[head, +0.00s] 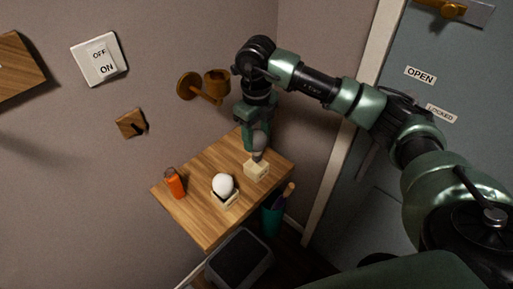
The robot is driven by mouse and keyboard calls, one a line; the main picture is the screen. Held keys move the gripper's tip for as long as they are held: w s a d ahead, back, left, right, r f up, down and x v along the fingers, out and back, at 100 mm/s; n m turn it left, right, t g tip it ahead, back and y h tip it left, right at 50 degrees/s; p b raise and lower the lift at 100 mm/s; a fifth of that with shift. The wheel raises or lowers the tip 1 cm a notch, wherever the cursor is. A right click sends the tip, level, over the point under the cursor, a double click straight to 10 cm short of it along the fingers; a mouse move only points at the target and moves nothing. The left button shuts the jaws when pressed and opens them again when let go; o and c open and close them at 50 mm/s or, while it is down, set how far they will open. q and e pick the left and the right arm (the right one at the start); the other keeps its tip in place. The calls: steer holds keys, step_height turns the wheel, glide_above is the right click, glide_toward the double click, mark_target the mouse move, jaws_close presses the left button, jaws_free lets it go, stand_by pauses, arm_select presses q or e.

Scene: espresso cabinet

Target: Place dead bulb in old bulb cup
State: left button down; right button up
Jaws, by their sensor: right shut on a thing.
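My right gripper (257,134) points down over the far right part of the wooden table. It is shut on a dark grey bulb (259,144), the dead bulb by its look. The bulb's lower end is just above or at the top of a small cream cup (257,171); I cannot tell whether it is inside or touching. A white bulb (224,184) sits in another cream holder (227,202) to the left. My left gripper is not in view.
The wooden table (205,222) also holds an orange bottle (174,183) at its left. A brass wall fixture (204,86) is above. A dark bin (240,262) and a green container (270,219) are in front. A switch plate (99,59) is on the wall.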

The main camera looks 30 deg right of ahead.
mark_target(256, 153)
steer(key=shift+f, duration=0.95)
step_height(256, 153, down, 4)
steer(key=shift+f+p, duration=0.1)
steer(key=shift+p, duration=0.65)
steer(key=shift+f, duration=0.15)
steer(key=shift+a+f, duration=0.1)
steer(key=shift+f+b, duration=0.15)
steer(key=shift+b, duration=0.15)
steer(key=o, duration=1.5)
steer(key=shift+o, duration=0.2)
